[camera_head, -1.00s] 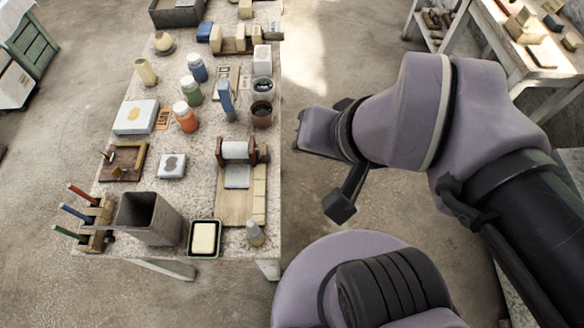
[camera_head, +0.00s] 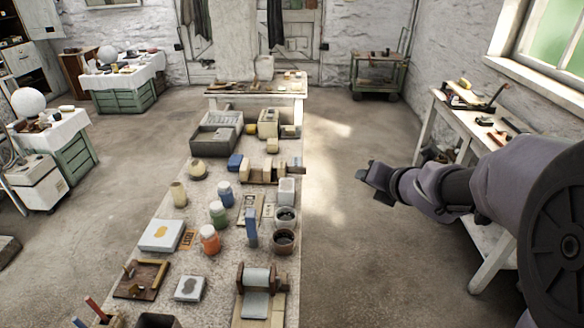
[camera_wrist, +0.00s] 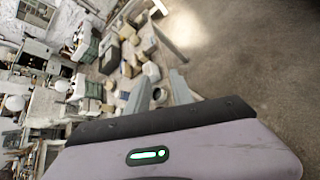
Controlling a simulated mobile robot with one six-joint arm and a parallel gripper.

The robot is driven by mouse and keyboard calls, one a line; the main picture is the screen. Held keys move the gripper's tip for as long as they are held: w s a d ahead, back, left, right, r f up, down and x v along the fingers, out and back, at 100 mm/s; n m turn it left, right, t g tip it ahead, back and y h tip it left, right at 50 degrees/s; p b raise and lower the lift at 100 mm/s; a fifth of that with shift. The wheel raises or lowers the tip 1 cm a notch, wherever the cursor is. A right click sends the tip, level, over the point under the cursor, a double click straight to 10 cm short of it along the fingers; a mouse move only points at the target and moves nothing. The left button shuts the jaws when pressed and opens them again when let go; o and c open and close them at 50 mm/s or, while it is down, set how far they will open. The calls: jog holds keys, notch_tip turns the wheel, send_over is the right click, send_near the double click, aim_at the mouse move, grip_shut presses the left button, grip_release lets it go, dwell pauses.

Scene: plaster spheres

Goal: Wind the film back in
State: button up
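A roller stand with dark wooden end pieces and a pale film roll (camera_head: 258,278) stands near the front right of the long speckled table. A pale sheet of film (camera_head: 256,304) hangs out of it toward me, over a wooden board cut off by the lower picture edge. My gripper (camera_head: 366,173) is in the air to the right of the table, apart from the roll. In the wrist view its two grey fingers (camera_wrist: 161,90) stand apart with nothing between them, so it is open. I cannot make out the film roll in the wrist view.
Jars, a blue bottle (camera_head: 251,228), dark-filled cups (camera_head: 284,242), a white box (camera_head: 161,235) and wooden blocks crowd the long table (camera_head: 205,278). A side table (camera_head: 478,130) stands by the window at right. Floor between the two tables is clear.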

jog(key=a+f+n+g+y, duration=0.4)
jog(key=f+n, duration=0.5)
jog(key=n, duration=0.1)
jog(key=n+g+y, duration=0.2)
jog(key=n+g, duration=0.4)
jog(key=n, duration=0.5)
send_near(289, 287)
jog(key=shift+y, duration=0.3)
jog(key=b+x, duration=0.2)
jog(key=x, duration=0.2)
jog(key=b+x, duration=0.3)
jog(key=x, duration=0.1)
jog(key=shift+d+f+b, duration=0.1)
jog(key=shift+f+b, duration=0.25)
jog(key=shift+f, duration=0.05)
grip_shut()
